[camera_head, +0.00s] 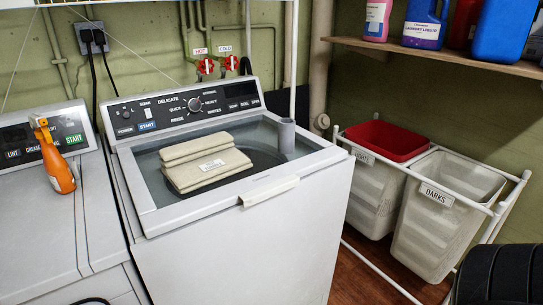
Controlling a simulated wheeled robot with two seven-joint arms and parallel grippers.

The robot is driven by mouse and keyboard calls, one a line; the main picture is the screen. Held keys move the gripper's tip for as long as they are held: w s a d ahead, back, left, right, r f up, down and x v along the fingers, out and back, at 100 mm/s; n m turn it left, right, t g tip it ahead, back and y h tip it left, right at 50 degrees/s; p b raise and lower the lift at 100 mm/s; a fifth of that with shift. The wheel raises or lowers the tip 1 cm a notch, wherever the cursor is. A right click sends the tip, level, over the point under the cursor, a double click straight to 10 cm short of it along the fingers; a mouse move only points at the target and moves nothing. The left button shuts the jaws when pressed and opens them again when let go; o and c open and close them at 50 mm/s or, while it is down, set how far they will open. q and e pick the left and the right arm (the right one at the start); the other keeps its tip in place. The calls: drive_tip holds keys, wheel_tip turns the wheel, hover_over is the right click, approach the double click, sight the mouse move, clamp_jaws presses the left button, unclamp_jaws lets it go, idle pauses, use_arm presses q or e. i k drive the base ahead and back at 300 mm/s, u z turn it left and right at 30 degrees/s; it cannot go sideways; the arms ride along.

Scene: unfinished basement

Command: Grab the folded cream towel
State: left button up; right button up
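The folded cream towel (205,164) lies flat on the dark glass lid (160,195) of the white top-loading washer (245,250). It is folded into thick layers, with an upper fold set back on a wider lower part, and a small white label is on it. Nothing touches it from above. Neither of my grippers can be made out in the head view, so their state and distance from the towel do not show.
An orange spray bottle (55,158) stands on the white machine at left. A grey cup-like piece (286,136) is at the lid's right. Laundry bins (425,225) stand right, below a shelf (440,52) of bottles. A black ribbed shape (500,275) fills the lower right corner.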

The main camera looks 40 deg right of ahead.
sight(189, 166)
drive_tip(key=u, duration=1.75)
drive_tip(key=k, duration=1.7)
drive_tip(key=z, duration=1)
